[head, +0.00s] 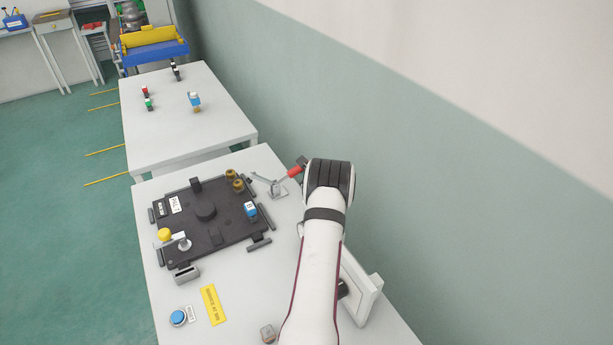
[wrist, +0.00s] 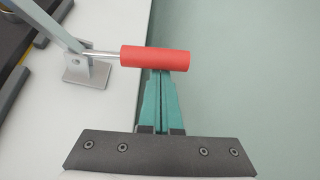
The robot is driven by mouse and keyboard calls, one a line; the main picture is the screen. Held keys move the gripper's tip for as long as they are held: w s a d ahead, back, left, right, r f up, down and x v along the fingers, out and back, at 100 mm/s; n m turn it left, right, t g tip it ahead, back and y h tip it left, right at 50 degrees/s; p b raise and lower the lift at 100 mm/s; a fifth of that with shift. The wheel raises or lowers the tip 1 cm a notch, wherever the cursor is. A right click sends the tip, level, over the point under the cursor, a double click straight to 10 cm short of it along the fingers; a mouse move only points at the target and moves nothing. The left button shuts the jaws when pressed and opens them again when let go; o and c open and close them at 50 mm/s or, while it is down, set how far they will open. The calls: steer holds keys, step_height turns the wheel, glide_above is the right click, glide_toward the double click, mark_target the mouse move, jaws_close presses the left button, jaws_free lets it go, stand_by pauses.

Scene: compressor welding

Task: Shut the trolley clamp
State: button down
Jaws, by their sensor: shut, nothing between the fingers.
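The trolley clamp (head: 277,189) stands on the near white table, right of the dark fixture plate. It has a grey base, a grey arm reaching left toward the plate, and a red handle (head: 294,171) pointing right and up. In the wrist view the red handle (wrist: 155,57) lies across the picture on a metal rod, right of the clamp base (wrist: 88,70). My gripper (wrist: 162,78) has its teal fingers together and empty. The tips end at the red handle's lower edge in the picture; whether they touch it I cannot tell. In the head view my arm mostly hides the gripper.
The dark fixture plate (head: 185,222) carries brass pieces (head: 235,180), a blue block (head: 250,209) and a yellow knob (head: 164,235). A blue button (head: 178,317) and a yellow label (head: 213,305) lie in front. The green wall (head: 400,190) runs close along the right.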

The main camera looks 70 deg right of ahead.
steer(key=shift+r, duration=0.4)
steer(key=shift+w+a+r, duration=0.25)
steer(key=shift+w+r, duration=0.05)
steer(key=shift+r, duration=0.4)
steer(key=shift+w+a+r, duration=0.25)
steer(key=shift+r, duration=0.4)
steer(key=shift+w+a+r, duration=1)
steer(key=shift+r, duration=0.25)
steer(key=shift+w+a+r, duration=0.1)
steer(key=shift+w+r, duration=0.05)
steer(key=v, duration=1.5)
steer(key=shift+s+a, duration=0.25)
steer(key=shift+s, duration=0.2)
